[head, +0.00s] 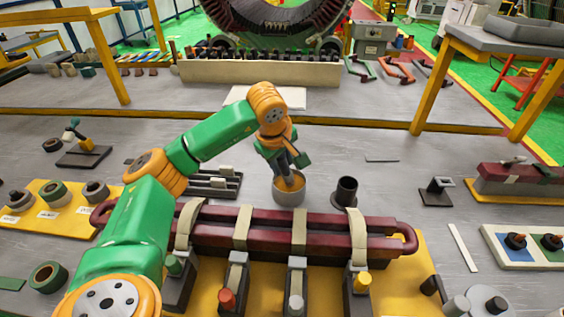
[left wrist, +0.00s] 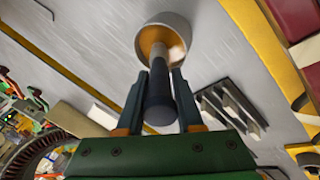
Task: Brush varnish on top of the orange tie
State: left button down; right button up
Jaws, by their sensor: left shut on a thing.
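My left gripper (head: 290,165) is shut on a brush, whose dark handle (left wrist: 158,98) stands between the fingers in the left wrist view. The brush points down into a round grey pot with an amber inside (head: 289,196); the pot also shows in the left wrist view (left wrist: 178,27). The bristle end looks to be inside the pot; whether it touches the varnish is unclear. A dark red coil (head: 270,236) lies in front of the pot, with several beige ties (head: 299,230) around it. I cannot pick out an orange tie. My right gripper is not in view.
Posts with green, red (head: 227,298), grey and yellow (head: 362,281) tops stand along the coil's near side. A dark cup (head: 345,191) is right of the pot, and a slotted rack (head: 215,183) is left of it.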

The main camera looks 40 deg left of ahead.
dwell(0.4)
pick_arm(q)
notch_tip(320, 180, up, 7)
jog(key=p, duration=0.7)
jog(key=shift+r, duration=0.1)
